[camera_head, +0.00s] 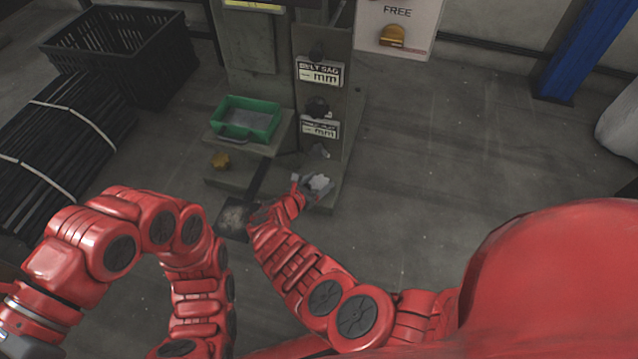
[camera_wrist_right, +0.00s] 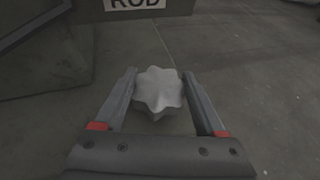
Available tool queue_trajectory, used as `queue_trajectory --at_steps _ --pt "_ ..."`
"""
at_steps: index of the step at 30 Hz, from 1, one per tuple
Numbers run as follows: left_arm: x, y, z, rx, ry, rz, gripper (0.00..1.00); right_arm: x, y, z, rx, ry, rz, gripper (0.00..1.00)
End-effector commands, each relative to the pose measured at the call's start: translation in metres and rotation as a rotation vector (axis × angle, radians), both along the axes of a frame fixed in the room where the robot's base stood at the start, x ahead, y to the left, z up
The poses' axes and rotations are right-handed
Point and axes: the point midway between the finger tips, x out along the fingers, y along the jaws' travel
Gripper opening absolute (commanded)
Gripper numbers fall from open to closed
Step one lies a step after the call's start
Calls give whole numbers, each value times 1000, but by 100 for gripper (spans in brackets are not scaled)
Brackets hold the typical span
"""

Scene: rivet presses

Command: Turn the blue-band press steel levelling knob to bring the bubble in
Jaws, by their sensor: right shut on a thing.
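The steel levelling knob (camera_head: 320,185) is pale grey and lobed, low at the front right foot of the press (camera_head: 325,125). In the right wrist view the knob (camera_wrist_right: 158,90) stands between the two fingers of my right gripper (camera_wrist_right: 159,75), which is shut on it. In the head view my right gripper (camera_head: 308,183) reaches the knob from the lower left and partly covers it. My left arm bends down out of the bottom of the head view, so its gripper is not visible. I see no blue band and no bubble.
Dark knobs and "mm" labels (camera_head: 320,72) line the column. A black crate (camera_head: 125,55) and bundled rods (camera_head: 50,150) stand left.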

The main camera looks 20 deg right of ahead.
Motion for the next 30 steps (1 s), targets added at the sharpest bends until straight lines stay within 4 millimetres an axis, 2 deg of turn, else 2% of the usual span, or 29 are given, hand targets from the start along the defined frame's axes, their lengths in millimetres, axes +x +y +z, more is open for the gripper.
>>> queue_trajectory --at_steps 14,15,19,26,30 --pt "-1 -1 -1 1 11 10 50 -1 -1 -1 2 2 -9 17" --pt "-1 -1 -1 1 11 10 50 -1 -1 -1 2 2 -9 76" --pt "-1 -1 -1 1 11 10 50 -1 -1 -1 1 2 -9 99" --pt "0 -1 -1 0 11 9 50 0 0 0 1 1 -9 100" --pt "2 -1 9 7 -4 -9 50 -4 7 6 2 1 -5 100"
